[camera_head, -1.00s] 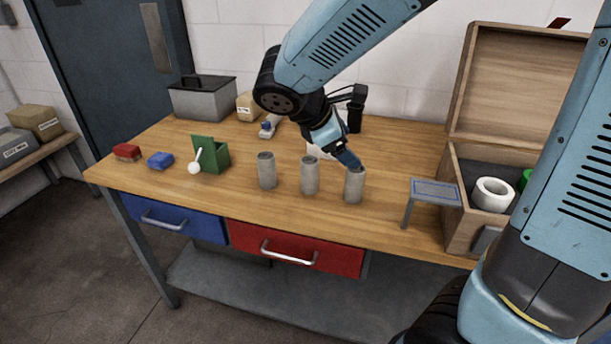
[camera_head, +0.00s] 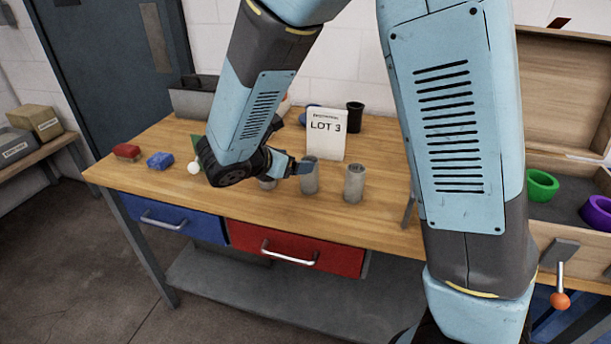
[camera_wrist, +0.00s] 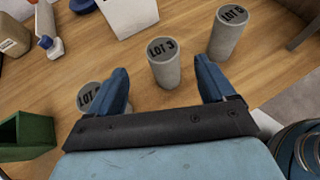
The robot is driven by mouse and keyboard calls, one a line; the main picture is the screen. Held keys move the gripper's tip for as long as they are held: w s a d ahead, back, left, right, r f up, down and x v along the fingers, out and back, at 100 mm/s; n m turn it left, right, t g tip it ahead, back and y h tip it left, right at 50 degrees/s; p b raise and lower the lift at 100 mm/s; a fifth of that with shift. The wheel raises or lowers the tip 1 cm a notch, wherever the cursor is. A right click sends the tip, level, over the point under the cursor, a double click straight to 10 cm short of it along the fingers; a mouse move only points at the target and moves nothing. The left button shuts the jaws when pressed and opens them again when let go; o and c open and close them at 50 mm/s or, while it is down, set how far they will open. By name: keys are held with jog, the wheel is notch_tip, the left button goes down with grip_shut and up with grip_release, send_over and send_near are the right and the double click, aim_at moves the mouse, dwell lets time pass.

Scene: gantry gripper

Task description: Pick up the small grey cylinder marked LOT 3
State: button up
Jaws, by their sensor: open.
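Three small grey cylinders stand upright in a row on the wooden table. In the wrist view the middle one (camera_wrist: 165,70) reads LOT 3 on its top; it also shows in the head view (camera_head: 311,181). The right cylinder (camera_wrist: 228,35) has another mark that I cannot read surely. The left one (camera_wrist: 90,95) is partly hidden by a finger, its number unclear. My gripper (camera_wrist: 162,82) is open, its blue fingers either side of the LOT 3 cylinder in the picture, with nothing held. In the head view my gripper (camera_head: 303,168) is beside that cylinder's upper part; contact is unclear.
A white card (camera_head: 326,133) reading LOT 3 stands behind the row, with a black cup (camera_head: 355,117) behind it. A green box (camera_wrist: 25,138) is left of my gripper. Red (camera_head: 126,152) and blue (camera_head: 160,160) blocks lie at the table's left. An open wooden case (camera_head: 560,237) is at right.

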aim_at(309, 159)
jog(key=shift+x, duration=4)
jog(key=shift+c, duration=0.4)
jog(key=c, duration=1.3)
